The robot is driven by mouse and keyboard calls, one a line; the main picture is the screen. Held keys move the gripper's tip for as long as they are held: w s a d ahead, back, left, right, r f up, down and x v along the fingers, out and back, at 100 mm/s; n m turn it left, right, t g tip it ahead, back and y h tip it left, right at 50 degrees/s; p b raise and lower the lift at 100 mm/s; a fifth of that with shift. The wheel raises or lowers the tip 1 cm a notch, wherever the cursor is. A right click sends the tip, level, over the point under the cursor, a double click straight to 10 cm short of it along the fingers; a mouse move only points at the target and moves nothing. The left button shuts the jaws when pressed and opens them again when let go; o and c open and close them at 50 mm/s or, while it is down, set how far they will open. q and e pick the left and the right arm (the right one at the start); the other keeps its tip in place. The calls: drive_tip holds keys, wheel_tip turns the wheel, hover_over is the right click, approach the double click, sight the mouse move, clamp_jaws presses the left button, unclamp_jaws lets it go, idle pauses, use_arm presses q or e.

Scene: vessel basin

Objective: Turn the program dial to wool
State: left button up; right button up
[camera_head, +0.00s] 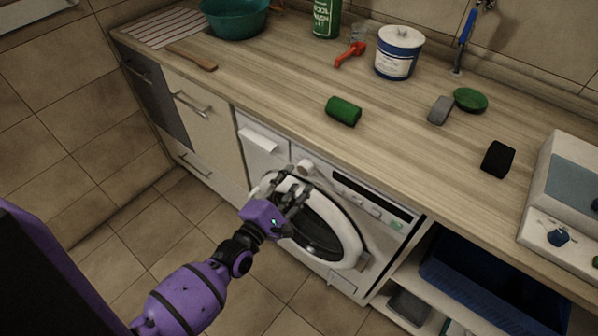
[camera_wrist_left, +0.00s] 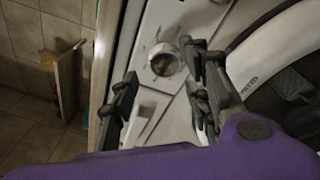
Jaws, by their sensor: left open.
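The white washing machine (camera_head: 348,195) stands under the counter with its round door shut. Its program dial (camera_head: 305,166) is a pale round knob on the front panel, left of the dark display strip. In the left wrist view the dial (camera_wrist_left: 164,60) shows between my fingers, nearer the right one, which covers part of its edge. My left gripper (camera_head: 288,184) is open and empty in front of the machine, just below the dial in the head view. I cannot see contact with the dial. Its pointer and the wool mark are too small to read. My right gripper is out of view.
The wooden counter edge (camera_head: 275,128) runs just above the dial. A detergent drawer (camera_head: 259,139) lies left of it and the round door (camera_head: 340,258) right and below. A green roll (camera_head: 344,111) lies on the counter. The tiled floor (camera_head: 190,215) in front is clear.

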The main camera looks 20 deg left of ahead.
sight(302, 169)
use_arm(q)
drive_tip(key=x, duration=0.2)
drive_tip(key=shift+w, duration=0.35)
drive_tip(key=shift+w+d, duration=0.2)
drive_tip(key=shift+w, duration=0.3)
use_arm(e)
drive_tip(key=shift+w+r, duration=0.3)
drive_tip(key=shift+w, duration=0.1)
use_arm(q)
drive_tip(key=c, duration=1)
drive_tip(key=shift+m, duration=0.3)
drive_tip(key=shift+c, duration=0.2)
